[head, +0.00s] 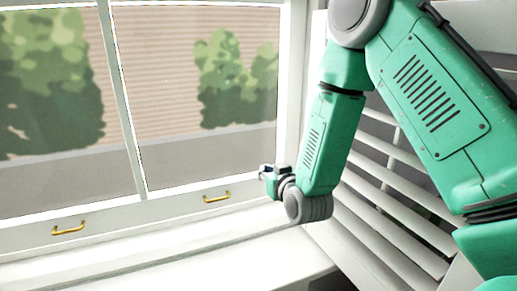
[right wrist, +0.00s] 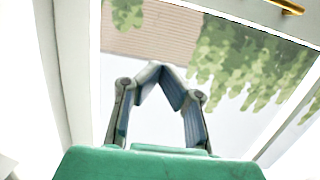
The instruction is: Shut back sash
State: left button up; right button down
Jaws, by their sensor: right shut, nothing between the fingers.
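A white-framed window sash (head: 178,205) fills the left of the head view, its panes split by a slim upright bar. Two brass handles sit on its bottom rail, a left handle (head: 68,229) and a right handle (head: 216,197). I cannot tell whether a second sash stands behind it. My right gripper (head: 264,173) is shut and empty, to the right of the right handle and apart from it, near the frame's right side. In the right wrist view its fingertips (right wrist: 162,68) meet in front of the glass, and a brass handle (right wrist: 288,6) shows at the top right. My left gripper is out of view.
A white sill (head: 230,262) runs below the sash and looks clear. White louvred shutters (head: 385,205) stand at the right, behind my right arm. Green bushes (head: 45,85) and a pinkish slatted wall (head: 165,70) lie beyond the glass.

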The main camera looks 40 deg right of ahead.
aim_at(256, 171)
jog(key=shift+g, duration=0.4)
jog(key=p+x, duration=0.1)
jog(key=x, duration=0.2)
jog(key=p+x, duration=0.1)
jog(key=x, duration=0.2)
jog(key=d+p+x, duration=0.1)
jog(key=x, duration=0.1)
jog(key=shift+w+d, duration=0.2)
jog(key=shift+w, duration=0.05)
notch_tip(256, 171, down, 3)
jog(key=shift+w+d+p, duration=0.1)
jog(key=shift+p, duration=0.45)
jog(key=shift+w+f, duration=0.1)
jog(key=shift+f, duration=0.45)
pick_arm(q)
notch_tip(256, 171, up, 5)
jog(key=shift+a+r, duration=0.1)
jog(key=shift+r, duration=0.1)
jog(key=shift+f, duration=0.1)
pick_arm(e)
jog(key=shift+f, duration=0.1)
